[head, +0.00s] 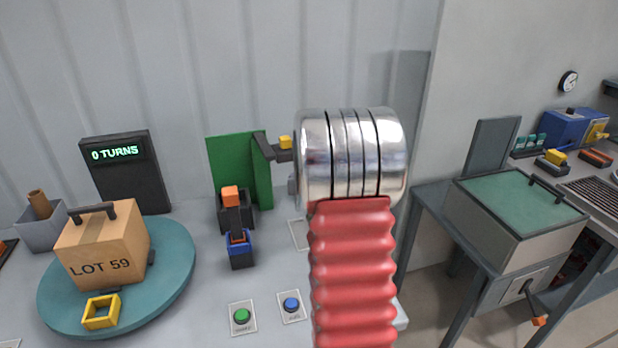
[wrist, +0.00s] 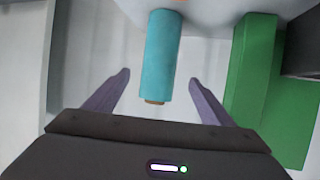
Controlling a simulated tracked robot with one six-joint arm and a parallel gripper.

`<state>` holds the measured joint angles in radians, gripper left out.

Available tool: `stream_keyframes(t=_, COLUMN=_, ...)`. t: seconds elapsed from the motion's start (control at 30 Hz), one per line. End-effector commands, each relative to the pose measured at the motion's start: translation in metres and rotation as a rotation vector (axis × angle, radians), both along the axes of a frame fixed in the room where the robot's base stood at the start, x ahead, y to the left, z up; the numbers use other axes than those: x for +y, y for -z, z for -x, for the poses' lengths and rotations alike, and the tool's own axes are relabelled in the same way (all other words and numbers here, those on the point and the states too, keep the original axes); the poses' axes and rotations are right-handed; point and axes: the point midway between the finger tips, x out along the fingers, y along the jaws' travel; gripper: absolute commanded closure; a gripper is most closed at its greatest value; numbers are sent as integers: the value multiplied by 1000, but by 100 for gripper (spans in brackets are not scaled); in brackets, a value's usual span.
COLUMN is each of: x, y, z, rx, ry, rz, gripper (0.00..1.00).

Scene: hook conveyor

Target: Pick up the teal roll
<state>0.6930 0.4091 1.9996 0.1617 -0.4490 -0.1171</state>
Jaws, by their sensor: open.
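The teal roll (wrist: 162,55) is in the upper middle of the wrist view, with a brown core showing at its near end. My gripper (wrist: 159,77) is open, with one purple-grey finger to each side of the roll's lower part in the picture. Gaps show between the roll and both fingers, and the jaws hold nothing. I cannot tell how far the fingertips are from the roll in depth. In the head view I cannot make out this roll; my arm covers the middle of that view.
A green block (wrist: 250,70) stands close to the right finger. In the head view, a teal turntable (head: 170,290) carries a LOT 59 box (head: 100,250) and a yellow square frame (head: 101,311). Green (head: 241,316) and blue (head: 291,305) buttons lie on the bench. A lidded box (head: 520,215) stands right.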

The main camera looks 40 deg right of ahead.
Motion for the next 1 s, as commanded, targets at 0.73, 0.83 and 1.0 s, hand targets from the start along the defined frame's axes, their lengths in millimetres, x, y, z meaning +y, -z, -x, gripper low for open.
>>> stream_keyframes(t=0.73, x=-49, y=30, z=-53, rx=0, ry=-2, rz=0, gripper=24)
stream_keyframes(t=0.83, x=-50, y=30, z=-55, rx=0, ry=-3, rz=0, gripper=24)
stream_keyframes(t=1.0, x=-49, y=30, z=-55, rx=0, ry=-3, rz=0, gripper=24)
